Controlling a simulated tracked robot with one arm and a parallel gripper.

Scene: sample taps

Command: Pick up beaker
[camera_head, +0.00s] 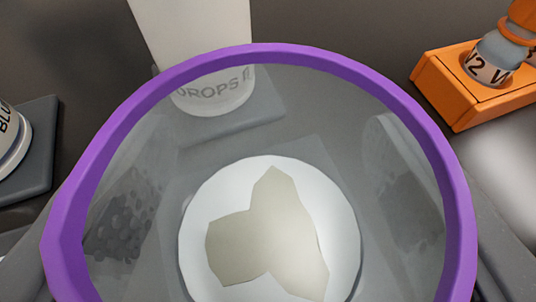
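The beaker is a clear vessel with a thick purple rim (250,54). It fills the middle of the view, and I look down into it. A pale round bottom with a beige angular patch (265,235) shows inside. My gripper (268,205) has one finger on each side of the beaker. The dark textured finger pads show through its clear wall at left and right. I cannot tell whether the pads touch the glass. Where the beaker rests is hard to make out.
A white container marked "DROPS" (195,25) stands just behind the beaker, partly seen through it. A labelled container (8,140) on a dark pad (45,140) is at left. An orange block (445,90) holding a labelled bottle (490,62) is at upper right.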

